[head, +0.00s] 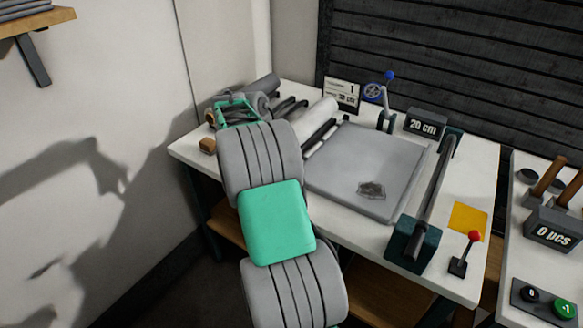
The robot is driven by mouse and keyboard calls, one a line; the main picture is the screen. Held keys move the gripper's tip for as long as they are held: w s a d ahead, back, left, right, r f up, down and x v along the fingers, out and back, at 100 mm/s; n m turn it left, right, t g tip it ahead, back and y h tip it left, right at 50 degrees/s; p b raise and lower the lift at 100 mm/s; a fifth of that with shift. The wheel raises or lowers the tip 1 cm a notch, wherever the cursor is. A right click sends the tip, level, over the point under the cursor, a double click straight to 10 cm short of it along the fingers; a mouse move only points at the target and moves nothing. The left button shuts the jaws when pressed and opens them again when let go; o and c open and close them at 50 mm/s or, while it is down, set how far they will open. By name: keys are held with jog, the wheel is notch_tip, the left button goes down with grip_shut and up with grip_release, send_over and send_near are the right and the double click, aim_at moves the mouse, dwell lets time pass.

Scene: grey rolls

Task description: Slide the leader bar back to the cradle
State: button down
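My arm (277,222) reaches across the left of the white table, and its teal end, my gripper (237,112), is at the far left among grey rolls. My arm partly hides it, and its fingers cannot be made out. A long dark bar (435,188) crosses the table's right side between a near teal block (410,240) and a far one (452,133). A shorter dark bar (320,133) lies beside a pale roll (318,113). I cannot tell which bar is the leader bar, or which holder is the cradle. My gripper is well left of the long bar.
A grey flat bed (335,165) with a dark patch fills the table's middle. A "20 cm" display (425,123), blue-knobbed lever (387,95), red-knobbed lever (465,255) and yellow square (469,220) surround it. A "0 pcs" box (553,233) stands at right.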

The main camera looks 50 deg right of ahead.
jog(key=shift+w+f, duration=0.1)
jog(key=c, duration=1.2)
grip_release()
jog(key=shift+w, duration=0.1)
jog(key=shift+o, duration=0.2)
